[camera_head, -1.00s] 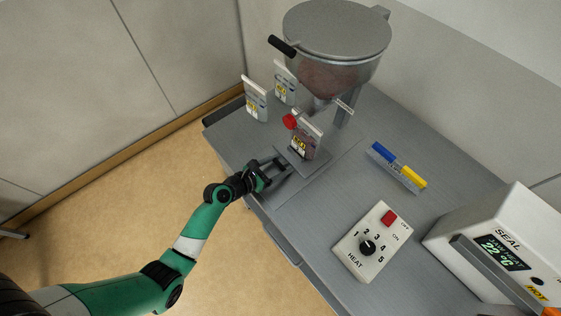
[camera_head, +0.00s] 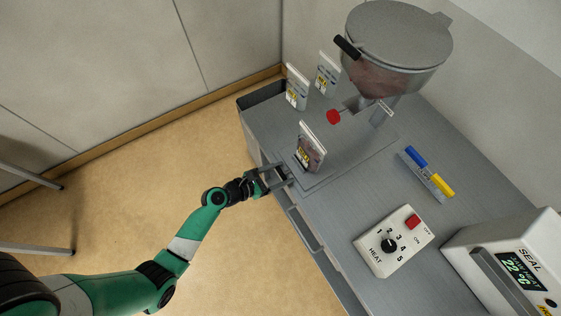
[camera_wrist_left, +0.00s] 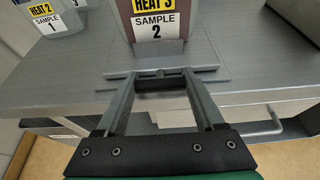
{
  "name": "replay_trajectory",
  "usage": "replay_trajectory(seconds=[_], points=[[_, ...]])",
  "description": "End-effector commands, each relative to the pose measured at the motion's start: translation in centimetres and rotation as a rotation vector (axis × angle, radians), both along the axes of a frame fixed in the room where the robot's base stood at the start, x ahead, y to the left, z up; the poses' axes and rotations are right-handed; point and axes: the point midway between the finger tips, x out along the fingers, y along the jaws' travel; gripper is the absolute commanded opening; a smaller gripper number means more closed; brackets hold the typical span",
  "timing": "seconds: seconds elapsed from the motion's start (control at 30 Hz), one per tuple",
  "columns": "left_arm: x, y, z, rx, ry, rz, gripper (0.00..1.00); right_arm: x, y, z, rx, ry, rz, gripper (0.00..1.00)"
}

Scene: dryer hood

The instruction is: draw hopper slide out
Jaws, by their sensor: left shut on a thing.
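The hopper (camera_head: 392,75) is a grey lidded funnel with a red knob (camera_head: 333,116) by its spout. The hopper slide (camera_wrist_left: 202,57) is a flat grey plate on the bench, out from under the spout and near the bench's front edge. A pouch labelled Sample 2, Heat 3 (camera_head: 309,150) stands upright on it, also seen in the left wrist view (camera_wrist_left: 155,22). My left gripper (camera_head: 279,174) is shut on the slide's dark front bar (camera_wrist_left: 161,84), its fingers on either side in the left wrist view. My right gripper is not in view.
Two pouches (camera_head: 296,87) (camera_head: 327,72) stand at the bench's far left. A holder with blue and yellow pieces (camera_head: 429,173), a heat control box (camera_head: 394,243) and a sealer (camera_head: 510,265) stand to the right.

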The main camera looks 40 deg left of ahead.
Motion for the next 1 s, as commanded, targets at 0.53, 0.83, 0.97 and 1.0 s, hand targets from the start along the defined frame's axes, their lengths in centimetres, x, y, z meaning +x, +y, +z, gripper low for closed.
replay_trajectory(seconds=[0.53,0.83,0.97,1.0], points=[[-0.05,-0.04,0.16,-0.001,-0.003,-0.001,1.0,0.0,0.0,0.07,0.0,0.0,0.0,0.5],[-0.04,-0.03,0.1,-0.001,-0.002,-0.001,1.0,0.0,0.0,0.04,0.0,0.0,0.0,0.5],[-0.6,0.18,0.4,-0.001,-0.002,0.001,1.0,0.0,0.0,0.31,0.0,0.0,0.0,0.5],[-1.03,0.32,0.63,-0.002,-0.002,0.003,1.0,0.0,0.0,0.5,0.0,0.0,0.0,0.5]])
